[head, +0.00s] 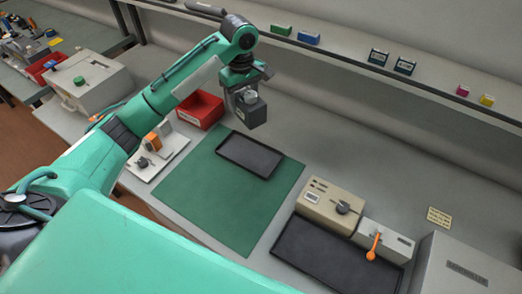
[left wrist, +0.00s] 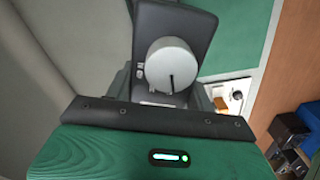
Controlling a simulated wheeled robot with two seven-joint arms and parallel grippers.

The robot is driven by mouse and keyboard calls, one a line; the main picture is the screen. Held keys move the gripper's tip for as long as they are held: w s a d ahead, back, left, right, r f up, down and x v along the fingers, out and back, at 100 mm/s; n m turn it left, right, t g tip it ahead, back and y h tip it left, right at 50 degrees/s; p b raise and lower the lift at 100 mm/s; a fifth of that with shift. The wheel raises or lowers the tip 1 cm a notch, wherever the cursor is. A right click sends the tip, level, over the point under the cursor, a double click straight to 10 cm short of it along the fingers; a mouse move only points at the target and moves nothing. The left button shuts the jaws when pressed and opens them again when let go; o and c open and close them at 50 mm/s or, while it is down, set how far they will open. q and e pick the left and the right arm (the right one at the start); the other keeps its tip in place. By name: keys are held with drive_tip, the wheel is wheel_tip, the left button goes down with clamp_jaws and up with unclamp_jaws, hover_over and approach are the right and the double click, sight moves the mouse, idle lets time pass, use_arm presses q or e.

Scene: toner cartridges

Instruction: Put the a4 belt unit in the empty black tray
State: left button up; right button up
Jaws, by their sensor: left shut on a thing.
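My left gripper (head: 246,95) is shut on a dark grey box-shaped unit with a light grey round knob, which I take to be the a4 belt unit (head: 256,115). In the left wrist view the unit (left wrist: 188,22) has its knob facing the camera and small pale lettering beside it. The gripper holds it in the air above and behind the empty black tray (head: 250,156) on the green mat. A second empty black tray (head: 335,262) lies at the front right. My right gripper is not in view.
The green mat (head: 210,195) is clear around its tray. A red bin (head: 200,110) and a white board with small parts (head: 157,160) stand to the left. A beige box (head: 330,207) and a grey box with an orange lever (head: 384,242) stand right. A shelf runs behind.

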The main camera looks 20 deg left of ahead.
use_arm(q)
wheel_tip(320, 180, down, 16)
drive_tip(key=shift+w+d+f+p, duration=0.1)
drive_tip(key=shift+d+f+p, duration=0.05)
drive_tip(key=shift+p, duration=1.05)
wheel_tip(320, 180, down, 2)
drive_tip(key=shift+f, duration=0.75)
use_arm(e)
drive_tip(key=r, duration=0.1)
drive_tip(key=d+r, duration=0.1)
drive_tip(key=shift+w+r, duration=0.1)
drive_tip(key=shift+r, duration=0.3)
use_arm(q)
drive_tip(key=o, duration=1.4)
drive_tip(key=shift+f, duration=0.15)
drive_tip(key=shift+c, duration=0.2)
drive_tip(key=shift+o, duration=0.3)
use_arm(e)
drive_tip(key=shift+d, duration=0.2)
